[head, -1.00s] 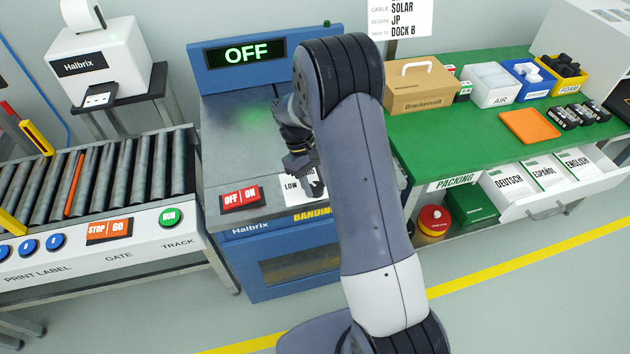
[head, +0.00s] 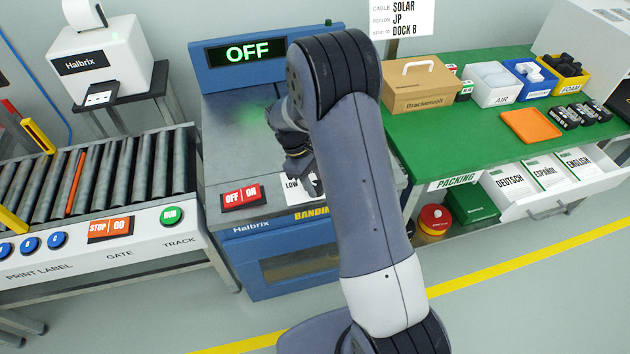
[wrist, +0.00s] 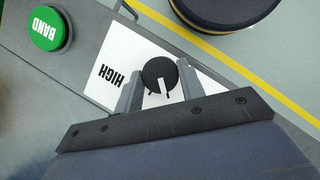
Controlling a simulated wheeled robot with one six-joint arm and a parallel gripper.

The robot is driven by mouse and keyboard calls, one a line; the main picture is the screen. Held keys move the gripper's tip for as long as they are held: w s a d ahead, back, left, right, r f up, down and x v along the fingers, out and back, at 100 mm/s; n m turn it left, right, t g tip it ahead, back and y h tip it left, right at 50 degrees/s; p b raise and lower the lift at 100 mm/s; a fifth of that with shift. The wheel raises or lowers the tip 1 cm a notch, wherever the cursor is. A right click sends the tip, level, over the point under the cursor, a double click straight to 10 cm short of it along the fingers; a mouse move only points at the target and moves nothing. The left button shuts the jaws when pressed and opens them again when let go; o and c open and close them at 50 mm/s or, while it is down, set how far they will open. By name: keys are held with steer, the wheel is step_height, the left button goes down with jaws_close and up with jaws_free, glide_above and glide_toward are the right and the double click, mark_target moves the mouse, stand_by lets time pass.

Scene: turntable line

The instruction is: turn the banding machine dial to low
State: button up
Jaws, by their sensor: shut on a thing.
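The banding machine (head: 270,225) is blue with a grey top, and its screen (head: 248,52) reads OFF. The black round dial (wrist: 160,72) with a white pointer mark sits on a white label plate (wrist: 205,92) in the wrist view. The pointer runs toward the bottom of that view. HIGH reads upside down to the left of the dial; LOW shows on the plate in the head view (head: 293,186). My gripper (wrist: 160,78) is shut on the dial, one finger on each side. In the head view my gripper (head: 308,180) and arm hide the dial.
A red OFF/ON switch (head: 241,197) is left of the label plate. A green BAND button (wrist: 48,28) shows in the wrist view. A roller conveyor (head: 100,170) stands left, and a green packing table (head: 455,125) with boxes stands right.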

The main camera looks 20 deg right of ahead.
steer(key=o, duration=1)
steer(key=v, duration=1.1)
steer(key=shift+f, duration=0.1)
steer(key=shift+f, duration=0.1)
steer(key=x, duration=1)
steer(key=shift+s+d+f, duration=0.15)
steer(key=shift+s+f, duration=0.05)
steer(key=shift+f, duration=0.1)
